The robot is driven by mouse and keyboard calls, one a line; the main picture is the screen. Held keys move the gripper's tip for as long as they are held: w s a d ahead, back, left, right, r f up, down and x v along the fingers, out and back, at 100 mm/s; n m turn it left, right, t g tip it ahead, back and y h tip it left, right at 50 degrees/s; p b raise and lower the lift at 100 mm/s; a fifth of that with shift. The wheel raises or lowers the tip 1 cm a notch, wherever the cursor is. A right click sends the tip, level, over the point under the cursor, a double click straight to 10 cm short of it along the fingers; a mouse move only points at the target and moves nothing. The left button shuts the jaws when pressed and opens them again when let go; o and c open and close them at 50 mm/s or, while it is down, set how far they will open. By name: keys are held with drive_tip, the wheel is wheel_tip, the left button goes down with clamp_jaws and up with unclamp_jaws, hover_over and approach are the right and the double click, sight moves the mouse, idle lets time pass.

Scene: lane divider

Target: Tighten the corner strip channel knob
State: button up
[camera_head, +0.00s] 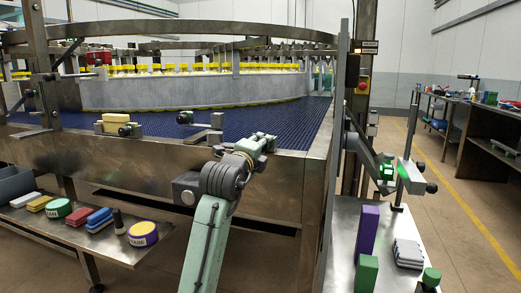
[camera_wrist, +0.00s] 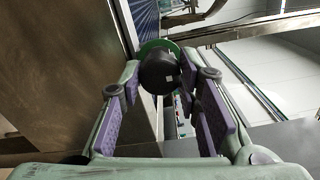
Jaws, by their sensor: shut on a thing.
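In the wrist view a black round knob (camera_wrist: 157,69) with a green disc (camera_wrist: 174,47) behind it stands between the purple-padded fingers of my gripper (camera_wrist: 160,80). My gripper is shut on this knob, one finger on each side. In the head view my gripper (camera_head: 262,143) is at the front edge of the blue conveyor, right of a small metal bracket (camera_head: 205,130). The held knob is hidden there by my gripper and arm. The knob's thread and how tight it sits cannot be seen.
The steel conveyor side (camera_head: 130,158) lies close beside my gripper. Other black knobs (camera_head: 125,131) sit on brackets to the left. A post (camera_head: 338,120) stands to the right, with a side table (camera_head: 345,225) holding purple and green blocks. A lower shelf (camera_head: 100,243) holds tapes and sponges.

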drive_tip(key=shift+f, duration=0.15)
drive_tip(key=o, duration=1.1)
drive_tip(key=shift+o, duration=0.2)
drive_tip(key=v, duration=1.2)
